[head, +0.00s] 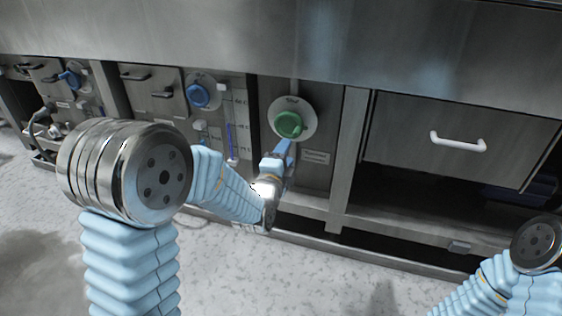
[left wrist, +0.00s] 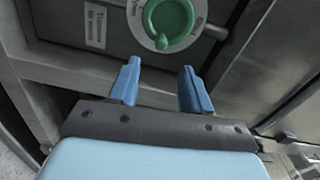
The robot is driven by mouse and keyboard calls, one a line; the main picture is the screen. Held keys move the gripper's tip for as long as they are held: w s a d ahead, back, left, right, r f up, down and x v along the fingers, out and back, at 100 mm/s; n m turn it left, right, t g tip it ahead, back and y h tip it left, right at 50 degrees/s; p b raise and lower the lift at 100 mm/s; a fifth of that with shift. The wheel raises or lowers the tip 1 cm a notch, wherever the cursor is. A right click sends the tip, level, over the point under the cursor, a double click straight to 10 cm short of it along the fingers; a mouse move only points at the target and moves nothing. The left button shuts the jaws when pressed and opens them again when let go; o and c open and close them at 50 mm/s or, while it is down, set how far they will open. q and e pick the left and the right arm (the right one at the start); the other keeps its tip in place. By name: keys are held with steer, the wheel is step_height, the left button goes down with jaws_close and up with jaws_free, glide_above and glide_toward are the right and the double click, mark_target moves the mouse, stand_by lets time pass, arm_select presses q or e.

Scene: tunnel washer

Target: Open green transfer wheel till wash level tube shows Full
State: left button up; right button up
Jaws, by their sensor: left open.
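The green transfer wheel (head: 289,124) is a round knob on a white dial plate on the washer's front panel. It also shows in the left wrist view (left wrist: 170,20), at the top, with a short handle sticking out to the lower side. My left gripper (head: 283,152) is just below the wheel in the head view. In the left wrist view its two blue fingers (left wrist: 160,82) are apart and empty, pointing towards the wheel with a gap between. A thin upright tube with a blue-purple line (head: 231,140) stands left of the wheel; its markings are too small to read.
A blue knob (head: 198,95) sits left of the tube, and another blue knob (head: 70,78) is further left. A drawer with a white handle (head: 457,142) is at right, above a dark recess. A steel ledge (head: 300,50) overhangs the panels.

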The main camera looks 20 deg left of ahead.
arm_select(q)
steer(key=s, duration=0.4)
steer(key=shift+a, duration=0.1)
steer(key=shift+f, duration=0.1)
steer(key=s+f+n+g, duration=0.4)
steer(key=s+f, duration=0.1)
steer(key=f, duration=0.6)
steer(key=s+d+f+n+g+h, duration=0.1)
steer(key=s+f+n+g, duration=0.35)
steer(key=f, duration=0.65)
steer(key=s+f+n+g, duration=0.4)
steer(key=s+f+n, duration=0.1)
steer(key=f, duration=0.6)
steer(key=s+d+f+n+g+h+p, duration=0.1)
steer(key=s+d+f+n+g, duration=0.15)
steer(key=s, duration=0.25)
steer(key=s+d+f+n+g+h, duration=0.2)
steer(key=s+n, duration=0.1)
steer(key=s, duration=0.2)
step_height(320, 180, up, 12)
steer(key=p, duration=1.2)
